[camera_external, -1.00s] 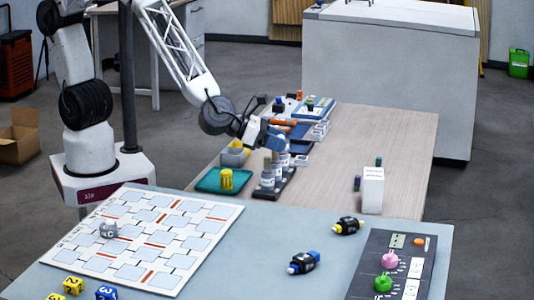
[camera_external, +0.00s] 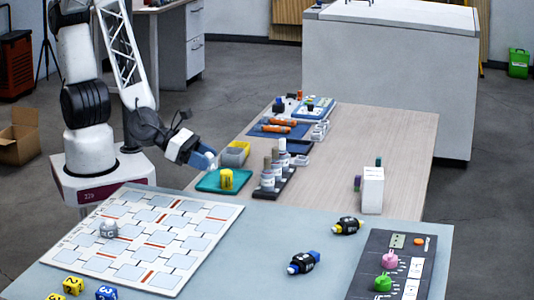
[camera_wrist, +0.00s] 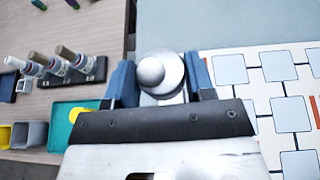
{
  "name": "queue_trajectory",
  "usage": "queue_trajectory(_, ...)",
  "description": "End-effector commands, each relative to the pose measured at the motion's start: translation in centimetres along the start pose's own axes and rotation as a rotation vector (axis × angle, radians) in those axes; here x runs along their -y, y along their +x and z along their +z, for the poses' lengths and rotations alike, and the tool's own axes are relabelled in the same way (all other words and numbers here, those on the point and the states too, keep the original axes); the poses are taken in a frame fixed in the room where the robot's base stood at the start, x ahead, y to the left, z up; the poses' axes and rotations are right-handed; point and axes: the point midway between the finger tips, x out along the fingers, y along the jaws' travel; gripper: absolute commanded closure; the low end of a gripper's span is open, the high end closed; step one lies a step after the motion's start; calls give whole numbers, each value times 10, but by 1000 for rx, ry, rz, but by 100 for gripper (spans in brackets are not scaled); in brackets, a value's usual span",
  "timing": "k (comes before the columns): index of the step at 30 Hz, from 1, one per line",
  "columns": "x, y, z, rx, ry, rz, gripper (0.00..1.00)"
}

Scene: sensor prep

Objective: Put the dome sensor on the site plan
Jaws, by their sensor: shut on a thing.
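My gripper (camera_external: 207,160) is shut on the dome sensor (camera_wrist: 151,71), a grey-white round piece with a domed top, held between the two blue fingers in the wrist view. In the external view the sensor cannot be told apart from the fingers. My gripper is in the air near the teal tray, beyond the far right corner of the site plan. The site plan (camera_external: 190,207) is a white sheet with pale blue squares and red bars, lying on the near table. It shows at the right of the wrist view (camera_wrist: 243,92). A grey piece marked C (camera_external: 108,229) sits on its left part.
The teal tray (camera_external: 208,186) holds a yellow cylinder (camera_external: 226,179). A rack of bottles (camera_external: 268,180) stands to its right. Two black connectors (camera_external: 303,263) lie right of the plan.

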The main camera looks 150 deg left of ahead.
Motion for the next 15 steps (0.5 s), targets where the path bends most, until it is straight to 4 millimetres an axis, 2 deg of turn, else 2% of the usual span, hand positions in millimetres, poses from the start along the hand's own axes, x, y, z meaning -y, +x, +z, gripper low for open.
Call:
queue_trajectory(6,28,-36,-15,0,24,-55,74)
queue_trajectory(15,59,-84,-37,1,55,-127,74)
